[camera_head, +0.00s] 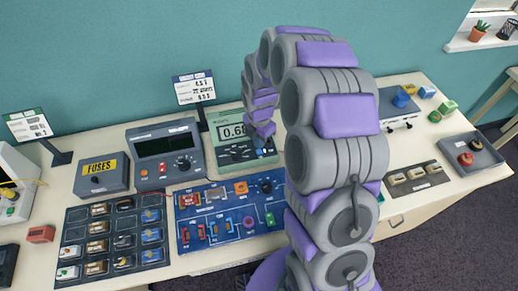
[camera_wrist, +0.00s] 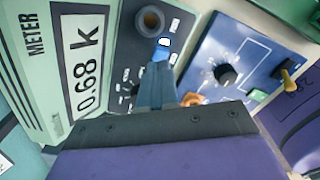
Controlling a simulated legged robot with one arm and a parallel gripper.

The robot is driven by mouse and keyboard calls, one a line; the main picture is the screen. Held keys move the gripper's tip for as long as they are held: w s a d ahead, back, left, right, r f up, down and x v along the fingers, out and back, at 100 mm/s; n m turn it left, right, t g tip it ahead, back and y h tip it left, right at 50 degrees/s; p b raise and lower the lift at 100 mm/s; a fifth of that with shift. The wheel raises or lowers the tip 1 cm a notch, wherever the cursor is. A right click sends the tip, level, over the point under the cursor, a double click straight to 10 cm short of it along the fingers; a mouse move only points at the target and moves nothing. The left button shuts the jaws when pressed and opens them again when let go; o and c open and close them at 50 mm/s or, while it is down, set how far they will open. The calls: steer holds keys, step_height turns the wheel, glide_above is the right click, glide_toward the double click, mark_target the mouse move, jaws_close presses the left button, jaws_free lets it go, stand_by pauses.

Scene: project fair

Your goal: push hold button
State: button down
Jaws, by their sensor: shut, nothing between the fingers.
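The pale green meter (camera_head: 216,121) stands at the back of the table, its display reading about 0.68 k. In the wrist view the meter (camera_wrist: 38,62) fills the left side, turned on its side. A small blue button (camera_wrist: 162,50), apparently the hold button, sits on its dark lower panel beside a round socket. My gripper (camera_head: 266,141) is shut and empty, pointing down at the right part of that panel. In the wrist view my gripper (camera_wrist: 160,68) has its tips right at the blue button. I cannot tell whether they touch it. My fingers partly hide the panel.
A blue circuit board (camera_head: 232,226) lies in front of the meter. A dark power supply (camera_head: 165,153) and a fuse box (camera_head: 103,173) stand to its left. A component tray (camera_head: 72,237) lies front left. My arm hides the table's middle right.

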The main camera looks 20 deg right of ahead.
mark_target(260, 153)
step_height(260, 153, up, 7)
steer(key=p, duration=0.3)
stand_by(0.5)
steer(key=shift+f, duration=0.1)
steer(key=s+r+m, duration=0.4)
steer(key=s+m, duration=0.4)
steer(key=s, duration=0.3)
steer(key=s+r+m+g+b, duration=0.1)
steer(key=s+r+m, duration=0.3)
steer(key=s+m, duration=0.4)
steer(key=s+r+m, duration=0.4)
steer(key=s+m, duration=0.4)
steer(key=s, duration=0.7)
steer(key=shift+s+g+b, duration=0.15)
steer(key=shift+g+b, duration=0.15)
steer(key=shift+g, duration=0.1)
